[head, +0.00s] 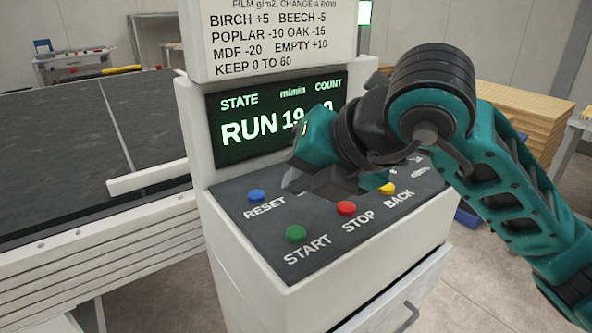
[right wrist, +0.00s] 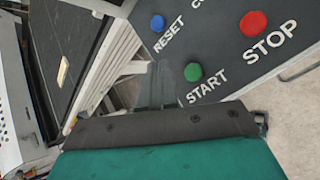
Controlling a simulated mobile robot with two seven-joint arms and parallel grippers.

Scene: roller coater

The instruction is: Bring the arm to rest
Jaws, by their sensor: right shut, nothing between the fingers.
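My right arm comes in from the right in the head view, teal and black. Its gripper (head: 298,182) is shut and empty above the dark control panel (head: 278,228). In the right wrist view the shut fingers (right wrist: 155,86) show beside the green START button (right wrist: 193,72) and below the blue RESET button (right wrist: 157,23). I cannot tell from these views how far above the panel the fingertips are. My left gripper is not in view.
The display (head: 250,128) reads RUN, its numbers partly hidden by my arm. A red STOP button (head: 346,208) and yellow BACK button (head: 387,188) are on the panel. A dark conveyor bed (head: 70,140) lies left. Stacked boards (head: 530,118) stand at the back right.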

